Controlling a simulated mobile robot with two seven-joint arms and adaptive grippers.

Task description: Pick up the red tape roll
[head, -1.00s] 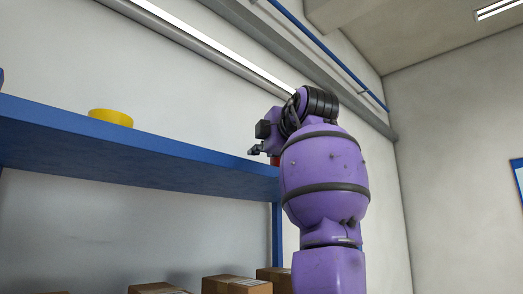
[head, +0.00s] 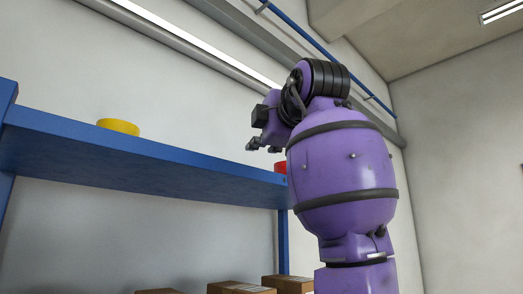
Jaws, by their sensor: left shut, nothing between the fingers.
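The red tape roll (head: 281,167) sits on the blue shelf (head: 150,152) near its right end. My purple left arm hides its right part. My left gripper (head: 263,147) is just above and to the left of the roll in the head view, with a visible gap between them. It is shut and holds nothing. How far apart they are in depth I cannot tell. My right gripper is not in view.
A yellow roll (head: 118,127) sits on the same shelf further left. Several cardboard boxes (head: 240,288) show below the shelf. A blue shelf post (head: 283,240) stands under the right end. The wall above the shelf is bare up to a pipe.

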